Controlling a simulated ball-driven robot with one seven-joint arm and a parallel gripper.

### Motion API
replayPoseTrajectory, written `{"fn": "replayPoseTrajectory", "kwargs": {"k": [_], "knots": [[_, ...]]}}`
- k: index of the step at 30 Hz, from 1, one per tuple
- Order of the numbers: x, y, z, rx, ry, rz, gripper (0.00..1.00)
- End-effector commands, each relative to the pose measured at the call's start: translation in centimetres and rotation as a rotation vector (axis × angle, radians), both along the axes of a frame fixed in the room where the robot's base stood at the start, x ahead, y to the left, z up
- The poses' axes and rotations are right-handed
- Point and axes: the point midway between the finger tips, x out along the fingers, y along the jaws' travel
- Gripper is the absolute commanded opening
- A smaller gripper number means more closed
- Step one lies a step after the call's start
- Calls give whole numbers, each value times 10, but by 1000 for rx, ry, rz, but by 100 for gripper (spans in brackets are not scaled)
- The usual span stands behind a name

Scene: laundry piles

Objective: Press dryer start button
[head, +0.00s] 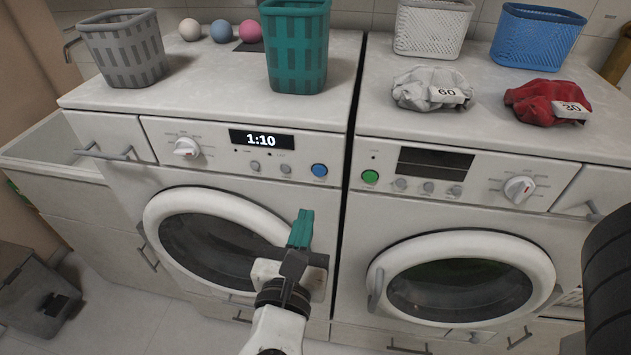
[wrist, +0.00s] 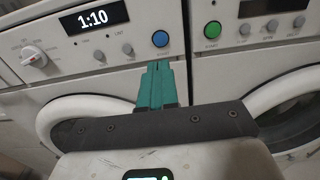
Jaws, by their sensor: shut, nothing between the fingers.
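The left machine (head: 215,110) has a lit display (head: 262,140) reading 1:10 and a blue button (head: 319,170). The right machine (head: 470,230) has a dark display (head: 436,162) and a green button (head: 370,176). My gripper (head: 304,214) has teal fingers, shut and empty, below the blue button and apart from it. In the wrist view the fingertips (wrist: 158,66) point up just below the blue button (wrist: 160,39); the green button (wrist: 212,29) is to their right.
Both round doors look closed. On the tops stand a grey basket (head: 123,48), a teal basket (head: 296,45), several coloured balls (head: 220,31), a white basket (head: 432,28), a blue basket (head: 537,37), a white cloth bundle (head: 420,88) and a red one (head: 535,104). A grey bin (head: 38,290) stands at lower left.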

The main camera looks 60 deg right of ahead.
Motion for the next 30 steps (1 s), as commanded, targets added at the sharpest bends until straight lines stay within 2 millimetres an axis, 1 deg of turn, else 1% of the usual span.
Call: {"fn": "replayPoseTrajectory", "kwargs": {"k": [1, 9, 15, 21, 30], "knots": [[2, -11, 1, 0, -1, -5, 0], [21, -59, 1, 0, -1, -4, 0], [29, -82, 0, 1, -1, -2, 0], [33, -91, 0, 0, -1, 0, 0], [33, -91, 0, 1, -1, 0, 0]]}}
